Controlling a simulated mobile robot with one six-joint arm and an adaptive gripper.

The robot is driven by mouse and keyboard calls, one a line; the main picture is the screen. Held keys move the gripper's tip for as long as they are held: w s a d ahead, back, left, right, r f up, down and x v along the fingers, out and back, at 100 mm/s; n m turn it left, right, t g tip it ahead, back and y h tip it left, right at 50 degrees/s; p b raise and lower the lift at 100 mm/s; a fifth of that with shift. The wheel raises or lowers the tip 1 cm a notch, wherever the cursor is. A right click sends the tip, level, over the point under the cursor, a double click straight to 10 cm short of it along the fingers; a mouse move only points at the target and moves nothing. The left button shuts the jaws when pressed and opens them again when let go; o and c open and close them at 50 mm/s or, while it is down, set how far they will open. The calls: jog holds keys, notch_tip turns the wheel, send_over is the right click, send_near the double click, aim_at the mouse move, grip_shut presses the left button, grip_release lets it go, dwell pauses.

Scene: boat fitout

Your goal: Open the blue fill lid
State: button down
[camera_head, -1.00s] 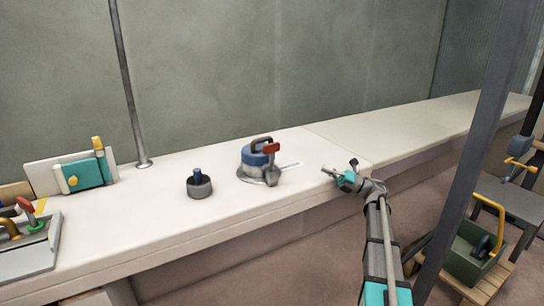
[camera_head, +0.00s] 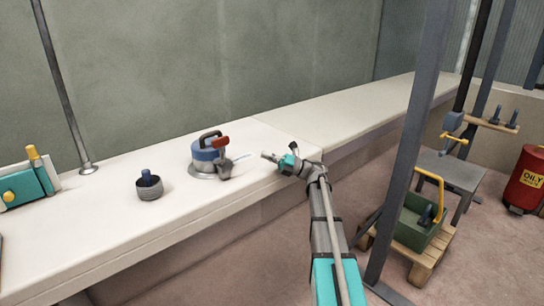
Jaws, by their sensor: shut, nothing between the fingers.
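The blue fill lid (camera_head: 206,154) sits on a round metal flange (camera_head: 203,174) on the white counter. It has a dark handle on top and looks closed. A red-handled part (camera_head: 221,142) with a grey lower piece stands against its right side. My gripper (camera_head: 266,156) is to the right of the lid, over the counter near its front edge, apart from the lid and pointing left towards it. The gripper is shut and empty.
A dark cup with a blue knob (camera_head: 148,186) stands left of the lid. A metal post (camera_head: 64,90) rises behind it. A grey upright (camera_head: 412,130) stands right of my arm, near a green crate (camera_head: 416,226) on a pallet. Counter beyond the gripper is clear.

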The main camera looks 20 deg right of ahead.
aim_at(213, 135)
jog(key=p+x, duration=0.5)
jog(key=x, duration=1)
jog(key=shift+d, duration=0.1)
jog(key=shift+w+a+r+p, duration=0.15)
jog(key=shift+a+p, duration=0.2)
jog(key=shift+a, duration=0.05)
jog(key=shift+a, duration=0.2)
jog(key=shift+d, duration=0.1)
jog(key=shift+w+r+m+p, duration=0.1)
jog(key=shift+r+m+p, duration=0.25)
jog(key=shift+p, duration=0.2)
